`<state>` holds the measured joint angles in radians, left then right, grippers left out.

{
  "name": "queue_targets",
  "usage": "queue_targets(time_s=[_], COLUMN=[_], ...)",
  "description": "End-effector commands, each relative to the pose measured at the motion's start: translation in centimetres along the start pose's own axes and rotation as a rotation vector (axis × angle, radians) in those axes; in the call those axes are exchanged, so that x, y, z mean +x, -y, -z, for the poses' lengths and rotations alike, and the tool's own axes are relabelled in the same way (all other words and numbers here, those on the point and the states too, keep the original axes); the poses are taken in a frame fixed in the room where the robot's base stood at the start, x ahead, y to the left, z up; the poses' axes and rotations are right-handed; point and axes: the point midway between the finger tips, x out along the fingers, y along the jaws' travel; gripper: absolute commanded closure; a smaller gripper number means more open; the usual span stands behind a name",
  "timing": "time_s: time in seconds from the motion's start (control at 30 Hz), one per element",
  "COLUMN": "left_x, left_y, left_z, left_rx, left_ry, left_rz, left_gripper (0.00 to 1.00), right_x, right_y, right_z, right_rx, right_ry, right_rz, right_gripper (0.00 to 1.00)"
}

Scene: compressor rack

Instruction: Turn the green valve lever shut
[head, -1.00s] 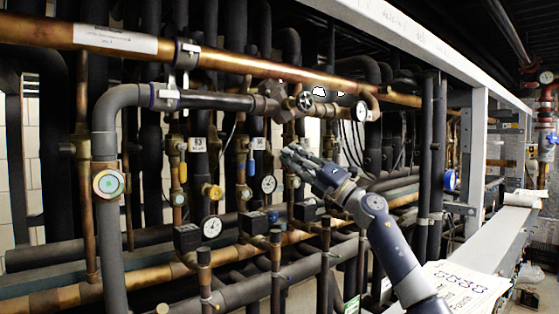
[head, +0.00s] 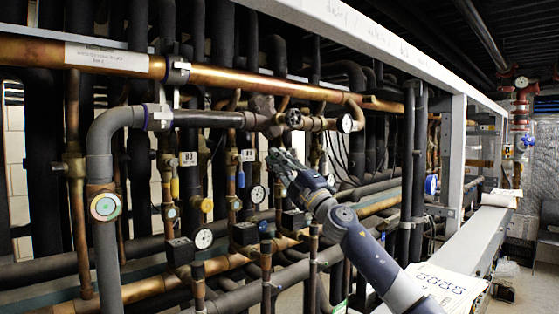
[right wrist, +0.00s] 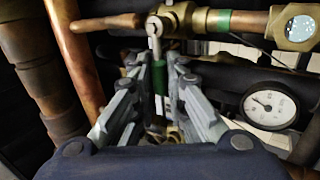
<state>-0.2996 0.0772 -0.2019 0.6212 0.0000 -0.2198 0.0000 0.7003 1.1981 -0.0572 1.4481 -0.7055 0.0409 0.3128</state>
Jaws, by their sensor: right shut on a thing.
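The green valve lever (right wrist: 159,78) shows in the right wrist view, hanging down below a brass valve fitting (right wrist: 172,18) on a copper pipe. My right gripper (right wrist: 166,66) has its two fingers on either side of the lever and is shut on it. The lower end of the lever is partly hidden by the fingers. In the head view my right gripper (head: 275,157) reaches in among the pipes, and the lever cannot be made out there. My left gripper is not in view.
A round gauge (right wrist: 269,106) is right of the fingers, and a thick copper pipe (right wrist: 76,60) runs along their left. In the head view, a large copper pipe (head: 220,77) and a white beam (head: 365,38) cross above my right arm. Pipes crowd the space around the gripper.

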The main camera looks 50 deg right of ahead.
Motion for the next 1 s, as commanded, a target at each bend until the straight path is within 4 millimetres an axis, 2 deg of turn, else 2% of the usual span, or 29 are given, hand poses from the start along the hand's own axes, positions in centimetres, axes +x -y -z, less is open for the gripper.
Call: queue_targets(time_s=[0.27,0.3,0.37,0.77,1.0], left_x=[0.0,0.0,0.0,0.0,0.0], left_y=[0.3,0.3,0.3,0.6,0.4], left_z=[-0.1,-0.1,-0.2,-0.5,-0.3], left_rx=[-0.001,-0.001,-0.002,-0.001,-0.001], left_ry=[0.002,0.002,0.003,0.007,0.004], left_rz=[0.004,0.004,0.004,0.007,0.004], left_gripper=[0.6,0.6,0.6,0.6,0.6], right_x=[0.0,0.0,0.0,-0.1,-1.3], right_y=[-0.3,-0.3,-0.3,0.0,0.2], right_z=[-0.1,-0.1,-0.1,-0.1,-0.1], right_rx=[0.001,0.0,0.0,-0.001,0.0], right_ry=[0.004,0.004,0.004,0.001,0.002], right_rz=[-0.005,-0.005,-0.004,-0.001,0.002], right_gripper=[1.0,0.8,0.66,0.66,0.66])
